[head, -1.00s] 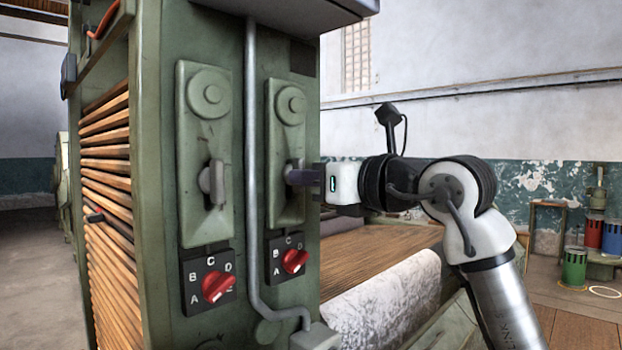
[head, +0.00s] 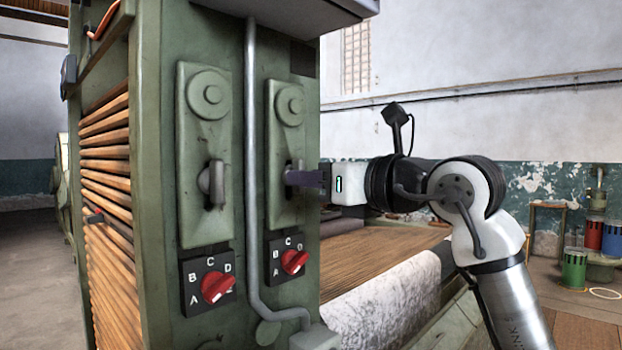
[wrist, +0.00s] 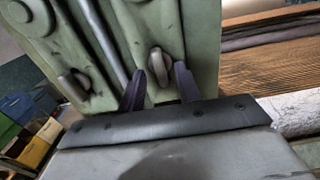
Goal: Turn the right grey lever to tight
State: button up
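The right grey lever (head: 289,165) sits in a slot on the right green plate (head: 287,209) of the machine front. It is a small rounded grey handle, largely hidden by my gripper in the head view. In the wrist view the lever (wrist: 157,66) stands between my two dark fingers. My gripper (wrist: 160,74) is open, one finger on each side of the lever; I see gaps, and no clear contact. In the head view my gripper (head: 297,177) reaches the lever from the right. No tight mark is readable.
A similar left grey lever (head: 215,183) is on the left plate. A grey pipe (head: 252,150) runs between the plates. Red knobs on lettered dials (head: 216,287) (head: 294,261) sit below. A slatted wooden bed (head: 385,255) and pale roll (head: 385,300) lie right, under my arm.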

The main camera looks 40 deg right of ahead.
jog(key=s+d+b, duration=0.1)
jog(key=s+b, duration=0.1)
jog(key=s, duration=1.1)
